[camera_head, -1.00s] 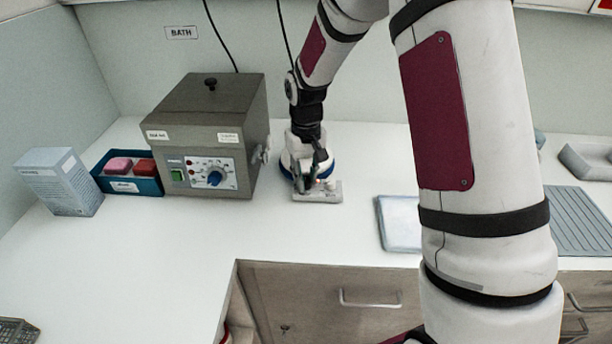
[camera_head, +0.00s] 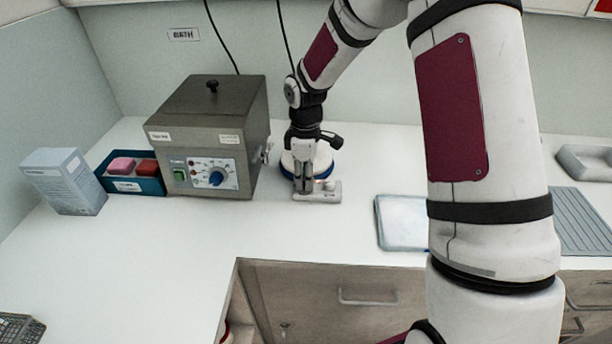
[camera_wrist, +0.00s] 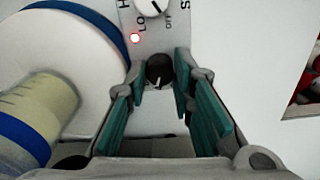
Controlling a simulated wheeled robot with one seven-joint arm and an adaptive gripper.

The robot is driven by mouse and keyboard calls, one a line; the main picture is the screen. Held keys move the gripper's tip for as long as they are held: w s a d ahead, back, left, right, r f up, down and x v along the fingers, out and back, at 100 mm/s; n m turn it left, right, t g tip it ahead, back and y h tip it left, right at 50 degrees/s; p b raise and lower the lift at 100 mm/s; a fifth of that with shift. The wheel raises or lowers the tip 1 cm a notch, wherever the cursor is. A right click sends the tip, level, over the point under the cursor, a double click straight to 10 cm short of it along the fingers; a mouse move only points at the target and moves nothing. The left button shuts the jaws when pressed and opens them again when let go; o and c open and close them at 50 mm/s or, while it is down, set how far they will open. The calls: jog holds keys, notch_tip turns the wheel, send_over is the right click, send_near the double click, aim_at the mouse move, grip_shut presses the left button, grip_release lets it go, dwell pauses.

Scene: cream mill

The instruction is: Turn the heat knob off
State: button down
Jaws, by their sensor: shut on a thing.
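A small grey control panel (camera_head: 327,196) sits on the counter in front of a round white piece with a blue rim (camera_head: 325,168). In the wrist view the panel (camera_wrist: 151,43) carries a white knob (camera_wrist: 152,7) near LO and OFF marks, a lit red lamp (camera_wrist: 134,38) and a black knob (camera_wrist: 160,68) with a pale pointer line. The full labels are cut off, so I cannot read which knob is heat. My gripper (camera_wrist: 161,76) is shut on the black knob, one fingertip on each side. In the head view my gripper (camera_head: 303,188) points down and hides part of the panel.
A grey bath box (camera_head: 210,110) with a blue dial stands left of the gripper. A blue tray (camera_head: 135,186) and a carton (camera_head: 64,181) are farther left. A pale flat tray (camera_head: 402,222) lies to the right.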

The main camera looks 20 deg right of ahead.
jog(key=n+p, duration=0.1)
jog(key=n, duration=0.4)
jog(key=shift+n, duration=2.6)
jog(key=c, duration=1.4)
grip_release()
jog(key=shift+o, duration=0.2)
jog(key=shift+r, duration=0.1)
notch_tip(320, 180, up, 12)
